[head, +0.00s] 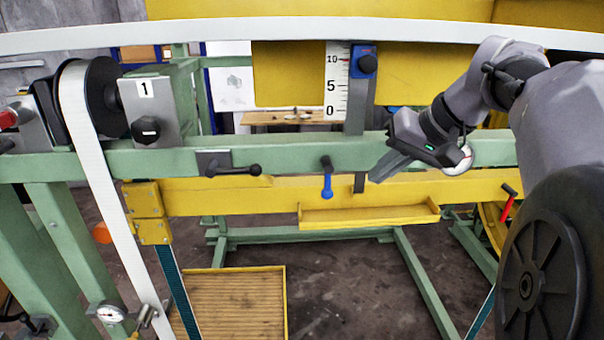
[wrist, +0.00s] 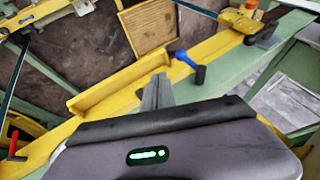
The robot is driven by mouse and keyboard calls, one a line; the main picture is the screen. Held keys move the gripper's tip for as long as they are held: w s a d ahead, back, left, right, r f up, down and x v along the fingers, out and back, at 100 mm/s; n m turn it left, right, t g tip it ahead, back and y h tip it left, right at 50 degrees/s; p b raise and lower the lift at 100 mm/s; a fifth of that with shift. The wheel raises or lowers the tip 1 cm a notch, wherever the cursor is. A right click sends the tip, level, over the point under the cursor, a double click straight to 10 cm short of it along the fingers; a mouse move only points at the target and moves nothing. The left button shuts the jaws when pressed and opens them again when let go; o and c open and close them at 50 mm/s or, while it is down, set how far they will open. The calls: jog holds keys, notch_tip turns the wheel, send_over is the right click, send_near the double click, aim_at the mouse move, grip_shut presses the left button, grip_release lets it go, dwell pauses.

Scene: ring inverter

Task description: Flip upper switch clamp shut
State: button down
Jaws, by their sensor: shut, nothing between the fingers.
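A lever with a blue handle (head: 326,186) hangs down from a black pivot on the green beam (head: 290,157). A black lever (head: 235,169) on a grey plate lies roughly level on the same beam, left of the blue one. I cannot tell which one is the upper switch clamp. My gripper (head: 379,174) is shut and empty, in front of the beam to the right of the blue lever, apart from it. In the wrist view my fingertips (wrist: 157,92) are close below the blue handle (wrist: 182,58); the black lever (wrist: 262,36) is farther right.
A blue slider with a black knob (head: 363,61) stands by a numbered scale (head: 337,85) above the beam. A yellow tray (head: 370,216) is below it. A white belt (head: 85,160) runs at the left, and a red lever (head: 509,200) is at the right.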

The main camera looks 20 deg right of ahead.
aim_at(327, 178)
jog(key=w+a+f, duration=0.4)
jog(key=shift+w+a+p, duration=0.3)
jog(key=shift+w+a, duration=0.1)
jog(key=shift+f, duration=0.1)
jog(key=shift+f+y+b, duration=0.15)
jog(key=shift+y+b, duration=0.15)
jog(key=shift+b, duration=0.15)
